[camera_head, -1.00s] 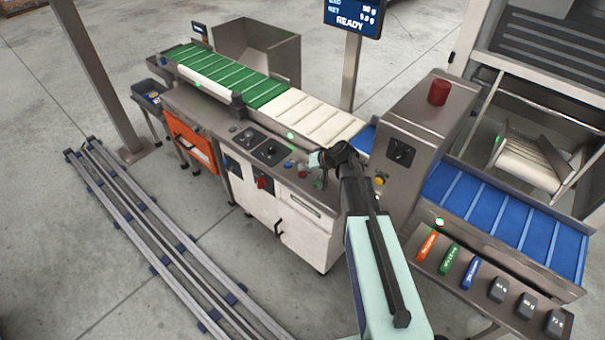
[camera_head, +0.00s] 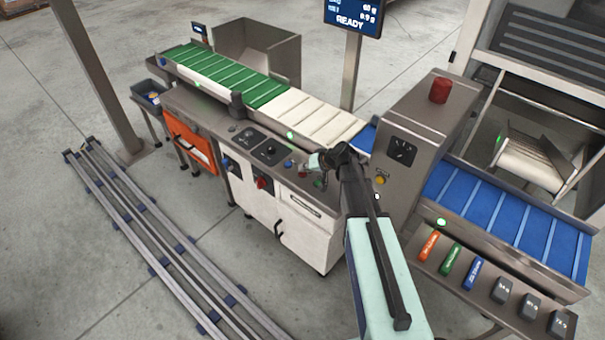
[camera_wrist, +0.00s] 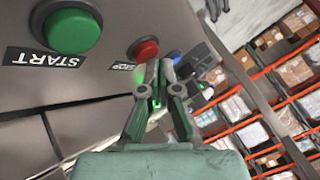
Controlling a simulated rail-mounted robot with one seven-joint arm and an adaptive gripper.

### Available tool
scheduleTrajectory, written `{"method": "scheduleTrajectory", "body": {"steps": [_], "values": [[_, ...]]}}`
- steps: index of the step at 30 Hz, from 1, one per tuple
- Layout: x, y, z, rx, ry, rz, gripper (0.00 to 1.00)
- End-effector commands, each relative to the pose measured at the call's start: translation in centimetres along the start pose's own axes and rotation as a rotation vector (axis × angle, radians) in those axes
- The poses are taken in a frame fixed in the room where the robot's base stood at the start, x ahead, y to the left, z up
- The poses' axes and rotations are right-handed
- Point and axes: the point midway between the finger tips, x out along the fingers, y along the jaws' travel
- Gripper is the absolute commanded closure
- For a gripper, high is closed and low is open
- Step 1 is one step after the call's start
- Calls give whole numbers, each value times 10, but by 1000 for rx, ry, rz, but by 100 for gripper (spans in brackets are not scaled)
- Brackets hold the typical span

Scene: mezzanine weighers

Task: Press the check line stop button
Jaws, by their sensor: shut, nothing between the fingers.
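The red stop button (camera_wrist: 143,48) is in the wrist view, with a tilted STOP label (camera_wrist: 122,67) beside it. My gripper (camera_wrist: 160,66) is shut and empty. Its fingertips overlap the lower right edge of the red button in the picture; I cannot tell whether they touch it. A large green button (camera_wrist: 70,30) with a START label is to the left on the same grey panel. In the head view my gripper (camera_head: 313,163) is over the right end of the machine's control panel, where my arm partly hides the small buttons.
A blue button (camera_head: 288,163) is left of my gripper on the panel. A grey metal housing (camera_head: 420,125) with a red beacon (camera_head: 440,90) stands close to the right of my arm. Green and white conveyor belts run behind the panel. Floor rails (camera_head: 160,240) lie at left.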

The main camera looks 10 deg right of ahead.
Motion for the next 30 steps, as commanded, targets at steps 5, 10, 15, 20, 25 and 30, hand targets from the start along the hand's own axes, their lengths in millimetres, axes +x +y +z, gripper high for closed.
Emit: {"method": "scheduleTrajectory", "body": {"steps": [5,10,15,20,25,30], "values": [[1,1,1,0,0,0,100],[2,2,2,0,0,0,100],[4,3,3,0,0,0,100],[5,3,4,0,0,0,100],[6,4,4,0,0,0,100],[6,4,4,0,-1,0,100]]}}
